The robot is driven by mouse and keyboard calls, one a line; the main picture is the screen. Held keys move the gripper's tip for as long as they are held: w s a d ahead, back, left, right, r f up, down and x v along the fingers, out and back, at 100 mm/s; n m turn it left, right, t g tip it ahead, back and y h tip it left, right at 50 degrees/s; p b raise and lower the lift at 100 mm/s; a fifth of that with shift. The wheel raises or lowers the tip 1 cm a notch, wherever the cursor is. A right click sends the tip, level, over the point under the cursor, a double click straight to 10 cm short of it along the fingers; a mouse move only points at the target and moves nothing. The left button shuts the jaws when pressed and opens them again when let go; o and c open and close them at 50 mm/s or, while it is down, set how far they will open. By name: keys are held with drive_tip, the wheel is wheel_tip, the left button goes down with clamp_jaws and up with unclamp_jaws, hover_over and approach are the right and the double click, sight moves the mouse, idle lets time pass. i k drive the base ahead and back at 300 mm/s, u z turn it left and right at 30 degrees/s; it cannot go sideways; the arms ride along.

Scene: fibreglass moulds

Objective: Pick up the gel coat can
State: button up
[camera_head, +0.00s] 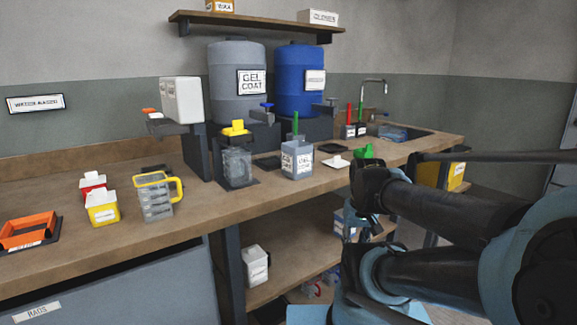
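A small grey can (297,159) with a white label that seems to read gel coat stands upright on the wooden bench, near the front edge at the middle. A green stick or handle rises just behind it. A large grey drum (237,75) labelled GEL COAT stands behind, to the left. My arm comes in from the right, and its dark end (367,187) shows right of the can, apart from it in the picture. I cannot make out the fingers or whether they are open. Nothing is seen holding the small can.
A blue drum (301,80) stands beside the grey drum. A clear jug (156,197) with a yellow handle, a yellow container (102,206) and an orange tray (30,231) are at left. A yellow-topped dispenser (237,160) is left of the can. A white lidded item (336,162) is at its right.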

sight(298, 156)
drive_tip(key=z, duration=0.45)
drive_tip(key=k, duration=2.15)
drive_tip(key=u, duration=0.45)
drive_tip(key=i, duration=1)
